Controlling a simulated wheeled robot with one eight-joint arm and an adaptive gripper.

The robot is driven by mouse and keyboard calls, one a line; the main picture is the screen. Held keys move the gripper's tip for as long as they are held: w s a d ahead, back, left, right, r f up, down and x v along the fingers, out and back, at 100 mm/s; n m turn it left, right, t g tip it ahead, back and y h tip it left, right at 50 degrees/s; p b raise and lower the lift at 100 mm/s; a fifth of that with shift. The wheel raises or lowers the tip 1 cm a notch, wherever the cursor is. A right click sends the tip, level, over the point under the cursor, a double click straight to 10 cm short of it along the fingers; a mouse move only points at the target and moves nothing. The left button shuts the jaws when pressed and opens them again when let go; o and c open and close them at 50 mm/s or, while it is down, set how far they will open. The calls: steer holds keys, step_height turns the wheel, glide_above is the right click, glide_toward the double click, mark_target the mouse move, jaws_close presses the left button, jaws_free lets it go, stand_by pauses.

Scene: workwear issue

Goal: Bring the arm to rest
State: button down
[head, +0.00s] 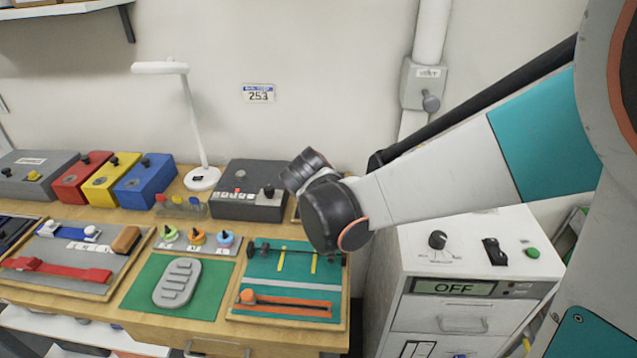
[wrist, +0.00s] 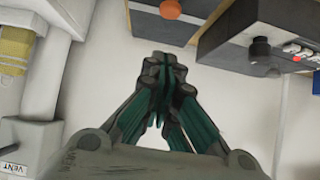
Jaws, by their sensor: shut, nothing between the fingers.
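My arm reaches in from the right in the head view, its white and teal links crossing above the white cabinet. Its dark wrist end hangs over the right end of the wooden bench, and the gripper fingers are hidden in that view. In the wrist view my gripper (wrist: 163,75) shows with its dark and teal fingers drawn together. Nothing is held between them. The fingers are in front of a pale wall, apart from anything else there.
A white cabinet (head: 416,318) with a knob, a switch and an OFF display stands right of the bench (head: 180,322). A dark control box (head: 247,203) and a white lamp (head: 192,110) stand near the wall. A grey valve box (head: 424,84) is on the wall pipe.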

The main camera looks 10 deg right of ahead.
steer(key=s+d+r+n+g+y, duration=0.1)
steer(key=s+d+n, duration=0.1)
steer(key=s, duration=1.1)
steer(key=s+d+r+n+g+y, duration=0.1)
steer(key=s+d+r+y, duration=0.1)
steer(key=s, duration=1.1)
steer(key=shift+s+d+n+g, duration=0.4)
steer(key=shift+d, duration=0.1)
steer(key=shift+r, duration=0.1)
